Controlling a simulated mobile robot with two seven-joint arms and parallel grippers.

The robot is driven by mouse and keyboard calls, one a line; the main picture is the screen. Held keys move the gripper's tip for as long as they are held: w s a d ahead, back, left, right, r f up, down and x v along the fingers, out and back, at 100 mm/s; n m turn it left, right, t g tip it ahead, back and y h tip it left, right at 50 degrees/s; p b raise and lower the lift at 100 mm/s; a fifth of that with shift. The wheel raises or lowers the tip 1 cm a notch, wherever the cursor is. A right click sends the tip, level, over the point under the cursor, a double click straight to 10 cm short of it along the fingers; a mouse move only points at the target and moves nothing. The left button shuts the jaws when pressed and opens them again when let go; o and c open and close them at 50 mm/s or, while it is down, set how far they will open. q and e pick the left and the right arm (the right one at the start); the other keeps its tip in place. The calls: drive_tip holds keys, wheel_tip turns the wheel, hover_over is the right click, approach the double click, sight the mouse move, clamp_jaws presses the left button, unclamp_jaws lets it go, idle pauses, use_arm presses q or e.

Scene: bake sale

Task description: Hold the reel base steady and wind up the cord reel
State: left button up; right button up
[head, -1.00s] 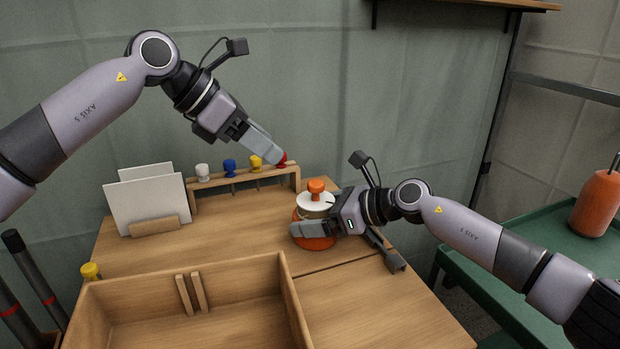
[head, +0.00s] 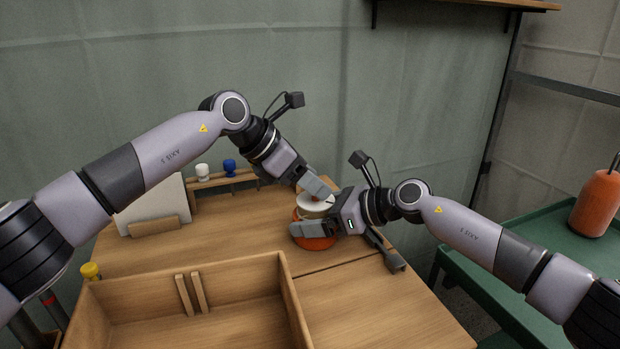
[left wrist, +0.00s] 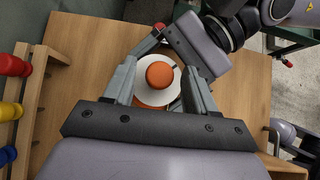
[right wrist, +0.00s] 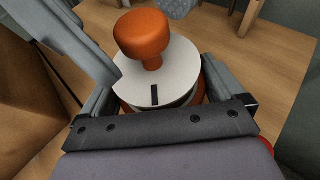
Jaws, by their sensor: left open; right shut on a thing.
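The cord reel stands on the table, with an orange base (head: 318,242), a white drum top (head: 312,206) and an orange knob on top. The knob (right wrist: 142,36) and the white top with a black mark (right wrist: 165,75) show in the right wrist view. My right gripper (head: 315,232) is shut around the lower part of the reel, one finger in front of it. My left gripper (left wrist: 160,88) is open above the reel, its fingers on either side of the knob (left wrist: 159,74). In the head view the left fingers hide the knob.
An open wooden tray (head: 235,262) stands at the front left. A peg rack (head: 220,181) with white and blue pegs is behind. A white card (head: 150,205) stands at the left. A green side table (head: 520,262) with an orange bottle (head: 596,203) is at the right.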

use_arm(q)
drive_tip(key=c, duration=1)
drive_tip(key=shift+w+a+m+g+h, duration=0.1)
drive_tip(key=shift+m+g+h, duration=0.05)
drive_tip(key=shift+m+g, duration=0.45)
drive_tip(key=shift+w+m+g+h, duration=0.15)
drive_tip(key=shift+m+g, duration=0.25)
drive_tip(key=shift+m, duration=0.3)
drive_tip(key=shift+s+m+g, duration=0.1)
drive_tip(key=shift+m+g, duration=0.2)
drive_tip(key=o, duration=1)
